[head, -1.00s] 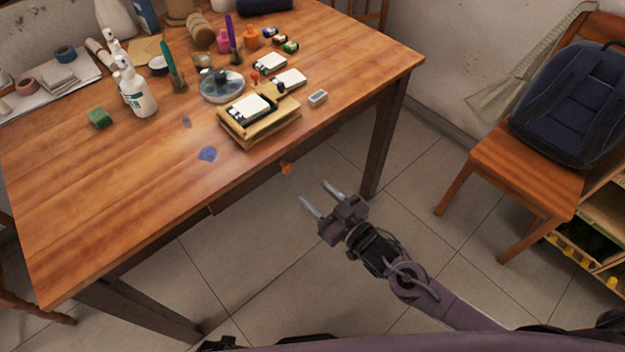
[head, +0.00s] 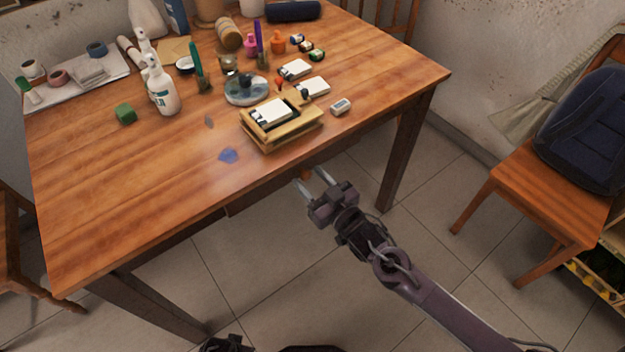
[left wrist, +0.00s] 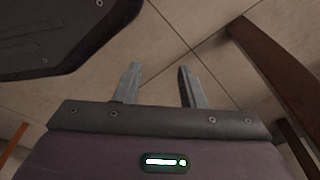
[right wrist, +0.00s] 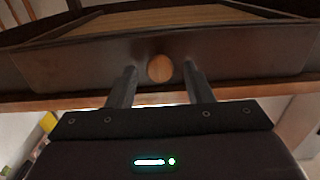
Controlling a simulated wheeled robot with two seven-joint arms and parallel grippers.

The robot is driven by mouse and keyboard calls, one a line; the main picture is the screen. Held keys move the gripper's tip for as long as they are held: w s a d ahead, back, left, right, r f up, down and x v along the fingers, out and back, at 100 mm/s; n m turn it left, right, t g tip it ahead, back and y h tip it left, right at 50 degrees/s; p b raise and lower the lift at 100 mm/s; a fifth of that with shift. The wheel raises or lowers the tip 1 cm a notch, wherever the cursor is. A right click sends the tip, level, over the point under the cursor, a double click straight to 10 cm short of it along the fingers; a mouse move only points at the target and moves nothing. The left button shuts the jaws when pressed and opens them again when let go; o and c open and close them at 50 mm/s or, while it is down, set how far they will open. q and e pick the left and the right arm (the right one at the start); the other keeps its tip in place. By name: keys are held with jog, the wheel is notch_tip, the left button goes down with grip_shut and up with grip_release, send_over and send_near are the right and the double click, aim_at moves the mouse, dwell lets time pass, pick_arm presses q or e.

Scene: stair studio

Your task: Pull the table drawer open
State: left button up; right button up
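The wooden table (head: 130,170) fills the left and middle of the head view. Its drawer (head: 262,192) is under the front edge, a dark front seen mostly from above. In the right wrist view the drawer front (right wrist: 90,62) lies across the picture with a round wooden knob (right wrist: 160,68) at its middle. My right gripper (head: 312,181) is open, its fingers pointing at the drawer. In the right wrist view its fingertips (right wrist: 160,72) stand on either side of the knob, with gaps showing. My left gripper (left wrist: 158,82) is open and empty over the floor.
A chair with a dark backpack (head: 590,125) stands at right. The floor before the table is clear.

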grip_shut()
jog(key=shift+s, duration=0.1)
